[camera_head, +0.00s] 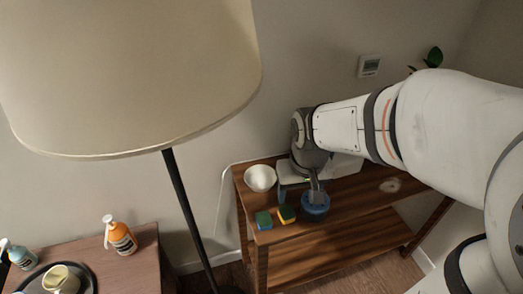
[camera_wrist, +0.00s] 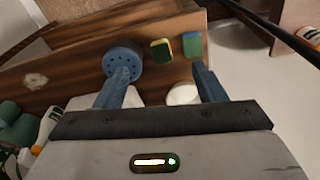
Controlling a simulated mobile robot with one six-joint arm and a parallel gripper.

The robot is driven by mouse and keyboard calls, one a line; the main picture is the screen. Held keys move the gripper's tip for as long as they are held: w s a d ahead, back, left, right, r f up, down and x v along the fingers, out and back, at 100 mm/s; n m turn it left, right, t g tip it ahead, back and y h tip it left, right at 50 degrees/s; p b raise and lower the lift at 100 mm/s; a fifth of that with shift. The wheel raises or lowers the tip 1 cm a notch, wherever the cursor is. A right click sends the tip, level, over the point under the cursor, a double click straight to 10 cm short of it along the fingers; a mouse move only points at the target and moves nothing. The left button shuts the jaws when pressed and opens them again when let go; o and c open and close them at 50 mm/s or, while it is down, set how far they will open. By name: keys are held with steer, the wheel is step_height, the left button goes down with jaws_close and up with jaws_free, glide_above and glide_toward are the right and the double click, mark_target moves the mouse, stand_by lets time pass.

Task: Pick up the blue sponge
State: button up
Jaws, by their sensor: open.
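A small blue sponge with a green side (camera_head: 263,220) lies at the front left of the wooden table, left of a yellow and green sponge (camera_head: 286,214). In the wrist view the blue sponge (camera_wrist: 192,45) lies just beyond the right fingertip, and the yellow and green sponge (camera_wrist: 161,50) lies beyond the gap between the fingers. My gripper (camera_wrist: 161,68) is open with nothing between its fingers. In the head view my gripper (camera_head: 315,188) is over the table, to the right of both sponges, near a round blue object.
The round blue object with holes on top (camera_wrist: 123,58) stands beside the yellow and green sponge, partly behind the left finger. A white bowl (camera_head: 260,178) stands at the table's back left. A floor lamp (camera_head: 180,190) rises left of the wooden table (camera_head: 350,212).

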steer(key=n+g, duration=0.1)
glide_above(264, 218)
steer(key=f, duration=0.9)
steer(key=shift+d+f+b, duration=0.4)
steer(key=f, duration=0.8)
steer(key=shift+a+f, duration=0.15)
steer(key=shift+a, duration=0.25)
steer(key=shift+c, duration=0.3)
steer(key=c, duration=1)
step_height(264, 218, up, 10)
steer(key=shift+r, duration=0.1)
steer(key=o, duration=0.4)
steer(key=c, duration=0.3)
